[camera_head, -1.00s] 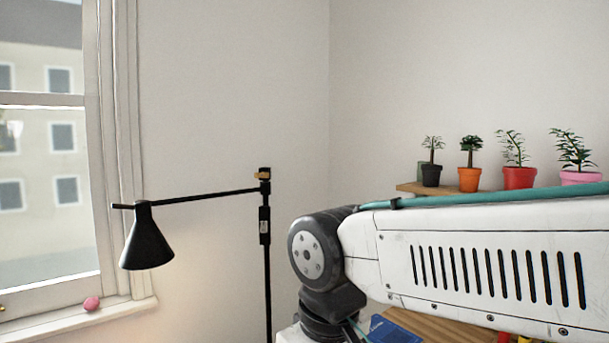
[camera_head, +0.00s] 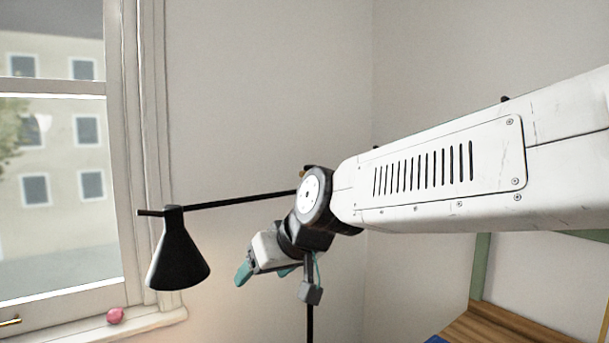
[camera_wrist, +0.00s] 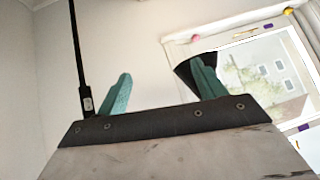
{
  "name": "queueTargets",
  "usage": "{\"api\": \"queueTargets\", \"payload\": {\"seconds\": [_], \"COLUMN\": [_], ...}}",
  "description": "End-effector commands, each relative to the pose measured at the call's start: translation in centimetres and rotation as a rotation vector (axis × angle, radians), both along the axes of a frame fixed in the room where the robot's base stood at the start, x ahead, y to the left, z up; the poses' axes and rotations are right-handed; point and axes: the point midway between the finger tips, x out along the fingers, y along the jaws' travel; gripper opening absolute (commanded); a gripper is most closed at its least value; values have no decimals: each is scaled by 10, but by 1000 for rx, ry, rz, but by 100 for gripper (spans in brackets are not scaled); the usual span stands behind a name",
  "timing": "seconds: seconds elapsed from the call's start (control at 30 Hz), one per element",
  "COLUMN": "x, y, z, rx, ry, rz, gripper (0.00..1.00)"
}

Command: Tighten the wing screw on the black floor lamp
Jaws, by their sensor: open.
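The black floor lamp's cone shade (camera_head: 178,258) hangs at the left in the head view, on a thin arm (camera_head: 240,201) running right to the pole (camera_head: 310,325). My arm covers the pole's upper part and joint. A small brown bit (camera_head: 303,173) shows there, perhaps the wing screw; I cannot tell. My gripper (camera_head: 264,273) is open and empty, left of the pole, right of the shade. In the wrist view, my gripper's (camera_wrist: 162,87) teal fingers are apart. The pole (camera_wrist: 77,50) stands left of them, and the shade (camera_wrist: 188,70) lies partly behind the right finger.
A window (camera_head: 55,160) with a sill stands at the left, with a pink ball (camera_head: 115,316) on the sill. A wooden surface (camera_head: 490,330) and a green frame post (camera_head: 480,265) are at the lower right. The wall behind the lamp is bare.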

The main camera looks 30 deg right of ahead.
Motion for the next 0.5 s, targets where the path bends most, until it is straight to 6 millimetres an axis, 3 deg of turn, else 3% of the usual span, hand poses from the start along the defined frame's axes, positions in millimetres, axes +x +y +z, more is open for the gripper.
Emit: {"api": "queueTargets", "payload": {"seconds": [0.03, 0.1, 0.23, 0.33, 0.5], "x": [37, 85, 153, 183, 197], "y": [-8, -25, -74, -117, -173], "z": [16, 43, 85, 105, 117], "rx": [7, -3, -75, -164, -315], "ry": [-107, -270, -523, -649, -737], "rz": [-39, -115, -313, -489, -735], "gripper": [69, 69, 69, 69, 69]}}
